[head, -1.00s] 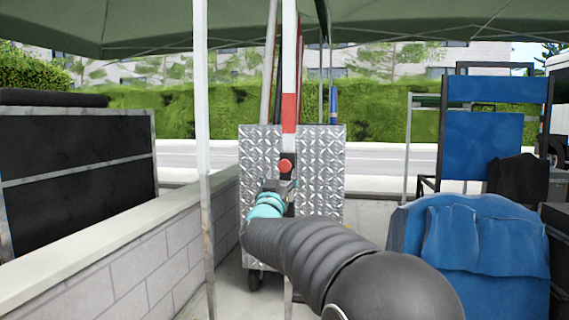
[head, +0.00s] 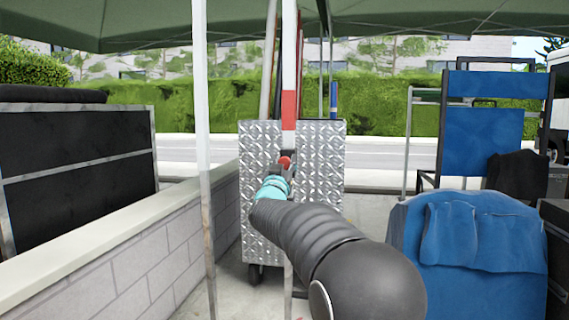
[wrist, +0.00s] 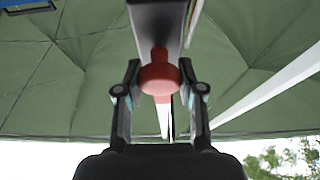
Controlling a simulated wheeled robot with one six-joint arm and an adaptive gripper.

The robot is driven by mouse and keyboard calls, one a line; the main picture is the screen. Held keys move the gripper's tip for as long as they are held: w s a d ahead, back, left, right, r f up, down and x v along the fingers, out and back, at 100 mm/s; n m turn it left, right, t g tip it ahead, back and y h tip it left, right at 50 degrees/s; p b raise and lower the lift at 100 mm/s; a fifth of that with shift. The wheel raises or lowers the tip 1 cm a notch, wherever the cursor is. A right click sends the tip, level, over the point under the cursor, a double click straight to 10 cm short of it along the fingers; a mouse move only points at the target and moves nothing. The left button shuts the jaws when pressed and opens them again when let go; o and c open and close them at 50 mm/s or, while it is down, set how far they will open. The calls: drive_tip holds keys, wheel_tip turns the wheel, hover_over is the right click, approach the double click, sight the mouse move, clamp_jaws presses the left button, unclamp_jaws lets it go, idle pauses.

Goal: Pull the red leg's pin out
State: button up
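The red-banded white leg (head: 288,106) stands upright in front of the metal cart in the head view. Its pin has a round red knob (head: 285,162), partly covered by my gripper (head: 281,174). In the wrist view the knob (wrist: 158,76) sits between the two fingers of my gripper (wrist: 161,68), below a dark bracket (wrist: 157,22).
The diamond-plate cart (head: 325,180) stands behind the leg. A white tent pole (head: 203,110) rises left of my arm, beside a low block wall (head: 130,245). A blue covered item (head: 470,235) stands at the right. The green canopy (head: 400,15) is overhead.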

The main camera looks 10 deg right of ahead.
clamp_jaws()
drive_tip(key=shift+s+a+f+b, duration=0.1)
drive_tip(key=shift+s+a+b, duration=0.2)
drive_tip(key=shift+s, duration=0.45)
drive_tip(key=shift+s+a+r+b, duration=0.1)
drive_tip(key=shift+s+a+b, duration=0.2)
drive_tip(key=shift+s, duration=0.4)
drive_tip(key=shift+s+a+f+b, duration=0.1)
drive_tip(key=shift+s+a+b, duration=0.2)
drive_tip(key=shift+s, duration=0.45)
drive_tip(key=o, duration=1.1)
unclamp_jaws()
drive_tip(key=shift+s+a, duration=0.15)
drive_tip(key=v, duration=1.2)
